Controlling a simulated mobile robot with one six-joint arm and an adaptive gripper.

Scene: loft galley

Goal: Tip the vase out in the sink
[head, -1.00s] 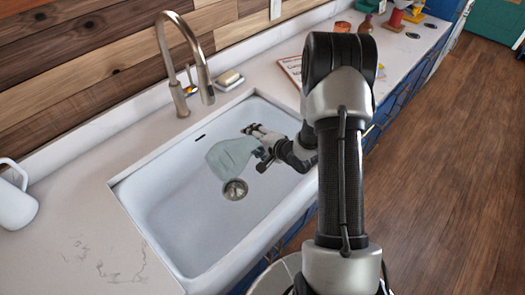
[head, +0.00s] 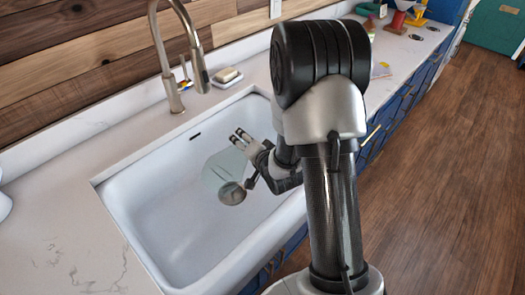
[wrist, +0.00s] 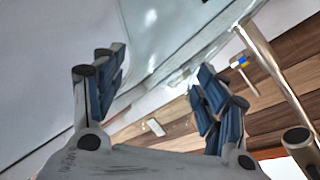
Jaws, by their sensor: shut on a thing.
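The vase (head: 216,168) is pale, see-through glass and hangs over the sink basin (head: 165,210). It shows nearly end-on in the head view, tipped well off upright, and overlaps the round drain (head: 232,194). Which end is the mouth I cannot tell, and no water is clearly visible. My gripper (head: 246,160) is shut on the vase from the right. In the wrist view the glass (wrist: 185,35) fills the space beyond and between the fingers (wrist: 160,82).
The tall faucet (head: 178,45) rises behind the sink's back rim. A soap dish with a yellow sponge (head: 226,75) stands right of it. Colourful items (head: 400,15) are on the far counter. The basin's left part is clear.

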